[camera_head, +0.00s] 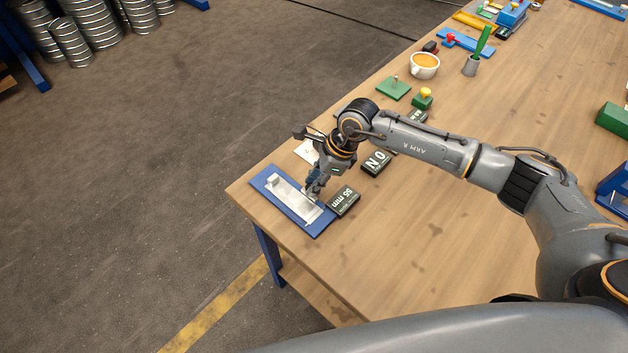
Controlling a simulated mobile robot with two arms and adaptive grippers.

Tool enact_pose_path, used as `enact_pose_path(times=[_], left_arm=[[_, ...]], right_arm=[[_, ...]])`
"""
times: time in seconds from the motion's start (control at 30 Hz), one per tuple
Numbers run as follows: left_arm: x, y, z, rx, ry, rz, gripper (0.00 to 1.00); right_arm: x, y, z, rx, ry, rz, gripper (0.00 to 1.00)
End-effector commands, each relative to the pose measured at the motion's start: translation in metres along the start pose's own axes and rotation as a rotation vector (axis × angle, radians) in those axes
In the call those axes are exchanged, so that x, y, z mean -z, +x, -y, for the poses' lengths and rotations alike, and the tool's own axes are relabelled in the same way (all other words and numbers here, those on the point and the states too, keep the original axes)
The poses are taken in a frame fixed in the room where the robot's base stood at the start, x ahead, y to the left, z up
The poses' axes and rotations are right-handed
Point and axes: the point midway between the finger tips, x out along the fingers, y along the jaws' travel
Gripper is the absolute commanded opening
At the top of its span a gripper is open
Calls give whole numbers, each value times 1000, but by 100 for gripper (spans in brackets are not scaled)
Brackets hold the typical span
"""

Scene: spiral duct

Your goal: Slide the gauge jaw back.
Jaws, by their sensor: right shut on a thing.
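The gauge (287,199) is a pale grey bar with an upright end piece, lying on a blue base plate (262,182) at the table's near left corner. My right gripper (309,193) reaches down over the right part of the gauge. It is shut on the gauge jaw, which is mostly hidden by the fingers. My left gripper is not in view.
A black block marked "55 mm" (343,201) stands just right of the blue plate. Another black block marked "NO" (376,162) is behind it. A cup (425,65) and green blocks stand farther back. The table (400,270) is clear in front.

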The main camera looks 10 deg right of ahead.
Motion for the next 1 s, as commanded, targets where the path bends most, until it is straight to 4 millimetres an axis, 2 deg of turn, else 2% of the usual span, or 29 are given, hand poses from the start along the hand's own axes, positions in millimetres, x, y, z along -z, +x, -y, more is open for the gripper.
enact_pose_path(times=[0.3,0.6,0.63,0.7,0.73,1.0], left_arm=[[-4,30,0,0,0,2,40],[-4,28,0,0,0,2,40],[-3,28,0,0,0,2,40],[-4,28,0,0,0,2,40],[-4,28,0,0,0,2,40],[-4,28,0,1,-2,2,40]], right_arm=[[25,-6,25,4,2,-4,0],[26,-11,27,4,2,-5,0],[26,-11,27,4,2,-5,29],[26,-11,27,5,2,-5,44],[26,-11,27,4,2,-5,47],[24,-10,26,2,1,-2,47]])
